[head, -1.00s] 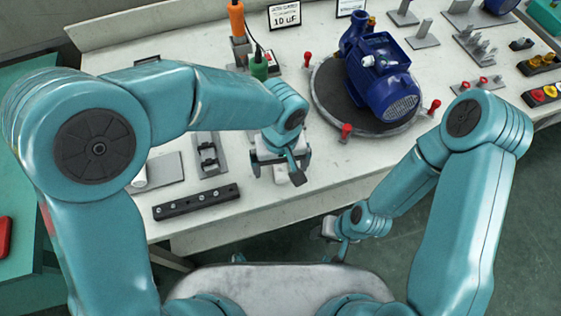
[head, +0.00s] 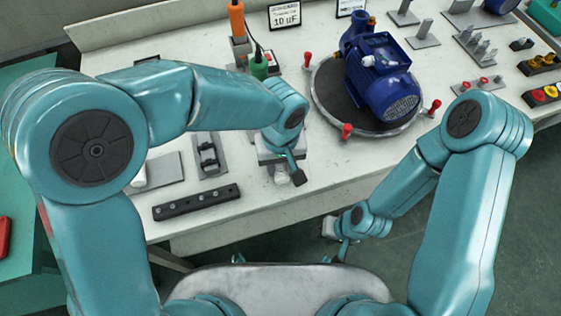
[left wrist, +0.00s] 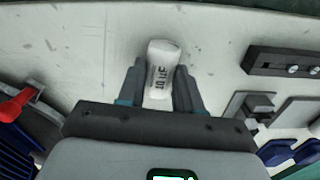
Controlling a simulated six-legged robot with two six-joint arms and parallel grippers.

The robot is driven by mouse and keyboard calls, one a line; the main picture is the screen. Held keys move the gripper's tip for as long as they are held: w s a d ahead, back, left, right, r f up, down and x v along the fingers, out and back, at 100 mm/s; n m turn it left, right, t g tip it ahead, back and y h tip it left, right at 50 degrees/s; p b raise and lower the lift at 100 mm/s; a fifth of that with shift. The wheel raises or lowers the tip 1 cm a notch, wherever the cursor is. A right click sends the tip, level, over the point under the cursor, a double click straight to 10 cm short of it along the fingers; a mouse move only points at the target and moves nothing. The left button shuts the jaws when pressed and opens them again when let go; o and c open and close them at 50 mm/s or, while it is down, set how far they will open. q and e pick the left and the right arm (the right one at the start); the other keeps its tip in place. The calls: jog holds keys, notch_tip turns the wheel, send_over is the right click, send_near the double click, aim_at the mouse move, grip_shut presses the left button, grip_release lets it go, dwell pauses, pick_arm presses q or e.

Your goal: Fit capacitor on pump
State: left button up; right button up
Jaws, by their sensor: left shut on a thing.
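The capacitor is a small white cylinder marked "10 µF" in the left wrist view (left wrist: 162,62); its lower end (head: 281,177) shows in the head view. My left gripper (head: 284,172) is shut on it, with one finger on each side in the left wrist view (left wrist: 161,88). It is over the front of the bench, left of the pump. The blue pump (head: 385,85) stands on a round dark turntable (head: 326,95). My right gripper (head: 340,245) is low, in front of the bench edge; its jaws are too small to read.
A dark bar with several studs (head: 197,202) lies near the front edge. A grey bracket (head: 208,155) stands behind it. Red knobs (head: 347,131) ring the turntable. An orange-handled tool (head: 237,20) and a "10 µF" sign (head: 285,15) are at the back.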

pick_arm(q)
jog(key=shift+r+p, duration=1.65)
jog(key=shift+r, duration=0.85)
